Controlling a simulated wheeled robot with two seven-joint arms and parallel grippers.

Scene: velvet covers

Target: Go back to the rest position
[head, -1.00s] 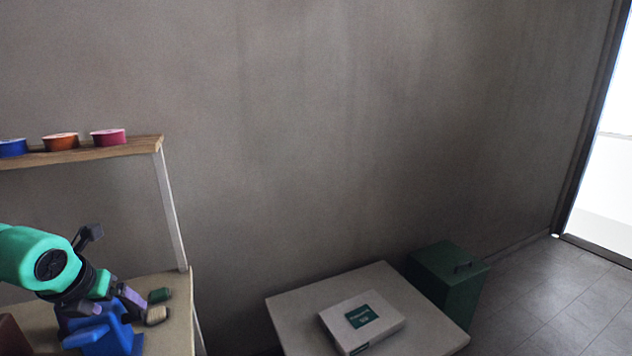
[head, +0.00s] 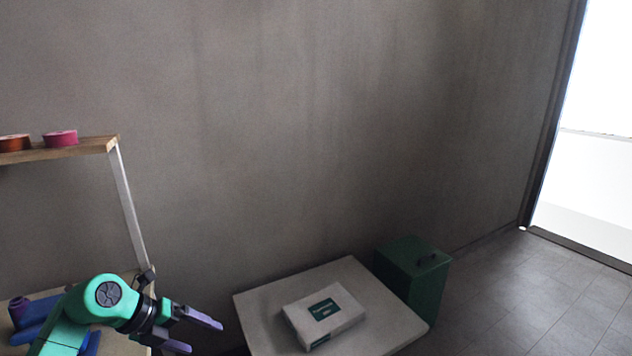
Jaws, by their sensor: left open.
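My left gripper (head: 199,335) is at the lower left of the head view, at the end of my green arm. Its two purple-grey fingers are spread apart with nothing between them. It sits past the right edge of the wooden workbench (head: 128,345), in front of the wall and to the left of the low table. My right gripper is not in view.
A low pale table (head: 258,312) holds a white box (head: 338,309) with a green label. A green bin (head: 413,280) stands behind it. A shelf (head: 85,149) carries an orange tin (head: 14,143) and a pink tin (head: 60,138). Blue objects (head: 35,311) lie on the bench. Floor at right is clear.

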